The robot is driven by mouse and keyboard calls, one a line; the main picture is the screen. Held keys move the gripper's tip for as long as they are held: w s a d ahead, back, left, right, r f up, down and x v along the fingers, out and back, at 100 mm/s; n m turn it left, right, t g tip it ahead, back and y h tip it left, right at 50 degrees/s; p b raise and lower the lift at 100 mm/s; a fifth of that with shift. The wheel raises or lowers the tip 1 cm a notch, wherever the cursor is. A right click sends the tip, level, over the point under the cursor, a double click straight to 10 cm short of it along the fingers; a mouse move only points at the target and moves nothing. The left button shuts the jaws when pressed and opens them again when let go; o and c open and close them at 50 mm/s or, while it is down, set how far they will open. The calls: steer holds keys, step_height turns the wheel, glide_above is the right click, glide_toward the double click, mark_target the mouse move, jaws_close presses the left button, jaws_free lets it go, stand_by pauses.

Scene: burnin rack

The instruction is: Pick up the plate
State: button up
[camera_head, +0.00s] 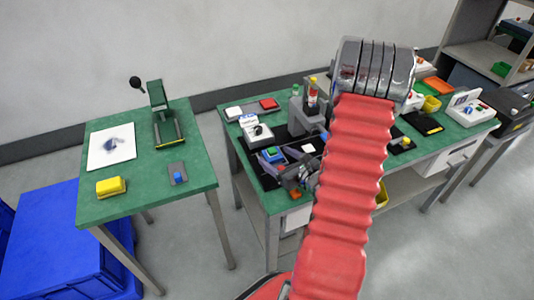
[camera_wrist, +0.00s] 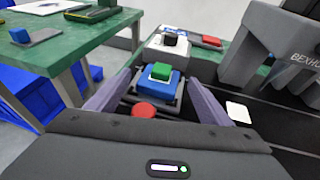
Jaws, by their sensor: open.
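No single thing stands out clearly as the plate. A flat white square sheet or plate (camera_head: 112,146) with a dark blue-grey mark lies on the left table. A dark flat base on the middle bench carries a small white square (camera_wrist: 238,112). My gripper (camera_wrist: 160,84) is open over the middle bench, with its two grey-purple fingers apart. Between them, in the wrist view, is a blue block with a green top (camera_wrist: 160,73); it also shows in the head view (camera_head: 272,154). A red round part (camera_wrist: 144,110) lies nearer. No held object shows. My red arm hides part of the bench.
The left green table (camera_head: 148,188) holds a yellow block (camera_head: 111,187), a grey pad with a blue part (camera_head: 178,174) and a dark green stand (camera_head: 160,115). A white box with a black knob (camera_wrist: 172,42) stands behind the blue block. A large grey fixture is at right in the wrist view.

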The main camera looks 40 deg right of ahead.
mark_target(277, 159)
steer(key=shift+w, duration=0.15)
stand_by(0.4)
steer(key=shift+c, duration=0.5)
steer(key=c, duration=1)
steer(key=shift+r, duration=0.1)
steer(key=shift+c, duration=0.2)
steer(key=shift+r, duration=0.2)
steer(key=shift+d+r, duration=0.1)
steer(key=shift+r, duration=0.2)
steer(key=shift+c, duration=1.4)
steer(key=shift+r, duration=4.4)
